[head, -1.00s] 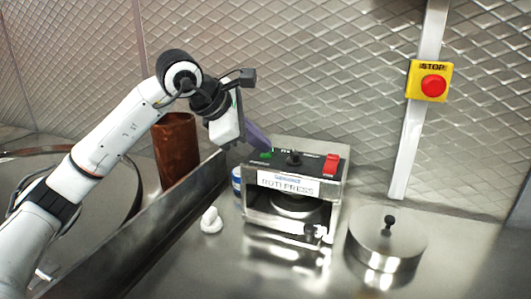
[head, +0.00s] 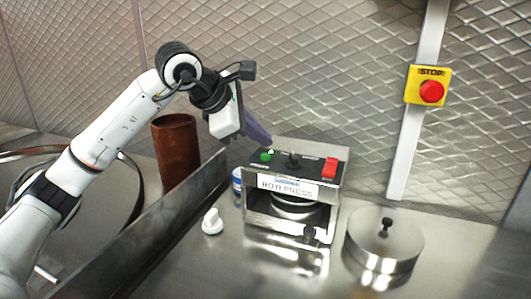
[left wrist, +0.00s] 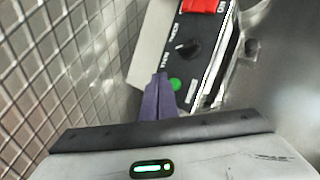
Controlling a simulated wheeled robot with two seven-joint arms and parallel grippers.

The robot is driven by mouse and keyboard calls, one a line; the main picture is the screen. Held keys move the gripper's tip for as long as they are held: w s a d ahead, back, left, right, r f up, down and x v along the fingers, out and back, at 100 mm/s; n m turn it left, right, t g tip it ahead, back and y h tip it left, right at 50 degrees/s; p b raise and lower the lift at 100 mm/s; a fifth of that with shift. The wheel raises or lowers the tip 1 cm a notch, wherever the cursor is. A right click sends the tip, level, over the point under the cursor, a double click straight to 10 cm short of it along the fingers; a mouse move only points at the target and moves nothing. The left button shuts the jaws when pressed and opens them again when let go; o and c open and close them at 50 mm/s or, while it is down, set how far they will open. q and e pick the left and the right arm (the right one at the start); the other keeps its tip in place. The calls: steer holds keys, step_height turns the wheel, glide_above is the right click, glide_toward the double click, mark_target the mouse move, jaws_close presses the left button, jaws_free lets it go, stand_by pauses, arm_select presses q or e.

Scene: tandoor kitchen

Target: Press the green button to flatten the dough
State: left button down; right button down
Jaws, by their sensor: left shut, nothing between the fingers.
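The roti press (head: 287,188) is a steel box with a black sloped top panel. The green button (head: 265,157) is at the left end of that panel, and it also shows in the left wrist view (left wrist: 175,84). My left gripper (head: 269,147) is shut and empty, with its purple fingers angled down just behind the button. In the left wrist view the fingertips (left wrist: 160,76) are right beside the button; I cannot tell whether they touch it. No dough can be made out inside the press. My right gripper is not in view.
A black knob (head: 294,158) and red switch (head: 330,167) share the panel. A lidded steel pot (head: 384,246) stands right, a white lump (head: 212,222) and a blue-white can (head: 237,184) left. A brown cylinder (head: 176,150) stands behind the metal divider. A red stop button (head: 431,91) is on the wall.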

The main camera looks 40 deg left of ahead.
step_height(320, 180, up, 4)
steer(key=p, duration=0.3)
stand_by(0.8)
